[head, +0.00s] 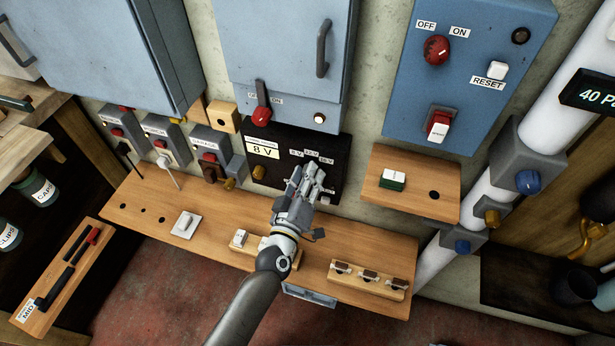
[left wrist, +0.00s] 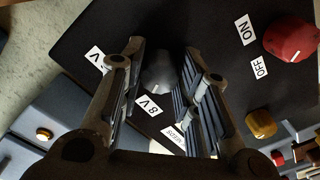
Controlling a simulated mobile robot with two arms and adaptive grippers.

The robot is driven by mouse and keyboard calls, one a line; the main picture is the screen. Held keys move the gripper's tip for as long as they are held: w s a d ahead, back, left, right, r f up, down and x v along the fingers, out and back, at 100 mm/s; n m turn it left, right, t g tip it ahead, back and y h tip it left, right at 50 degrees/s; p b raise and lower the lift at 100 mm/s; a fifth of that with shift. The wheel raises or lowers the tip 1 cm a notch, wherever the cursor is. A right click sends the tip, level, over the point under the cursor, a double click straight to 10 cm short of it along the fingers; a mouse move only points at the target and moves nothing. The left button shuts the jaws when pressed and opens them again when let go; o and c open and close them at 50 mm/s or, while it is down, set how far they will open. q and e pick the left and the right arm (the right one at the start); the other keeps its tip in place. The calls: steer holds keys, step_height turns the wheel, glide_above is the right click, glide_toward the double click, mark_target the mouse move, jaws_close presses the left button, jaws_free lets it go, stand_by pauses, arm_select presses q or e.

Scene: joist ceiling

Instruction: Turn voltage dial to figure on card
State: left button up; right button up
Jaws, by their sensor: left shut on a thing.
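The black panel (head: 278,178) on the wall carries a card (head: 262,149) that reads 8 V. Small voltage labels (head: 311,157) stand in a row at its right side. My left gripper (head: 313,183) is at the right part of the panel and hides the dial in the head view. In the left wrist view the grey dial (left wrist: 158,73) sits between the two fingers, which are shut on it. A label 8 V (left wrist: 148,105) is close by the dial. I cannot tell which label the dial points to. My right gripper is not in view.
A brass knob (head: 258,172) and a red switch knob (head: 262,117) are left of and above the dial. A wooden shelf (head: 215,222) with small parts runs below the panel. A blue box (head: 462,75) and a small shelf (head: 411,185) are at the right.

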arm_select(q)
steer(key=shift+n, duration=1.2)
steer(key=o, duration=1)
steer(key=v, duration=1.2)
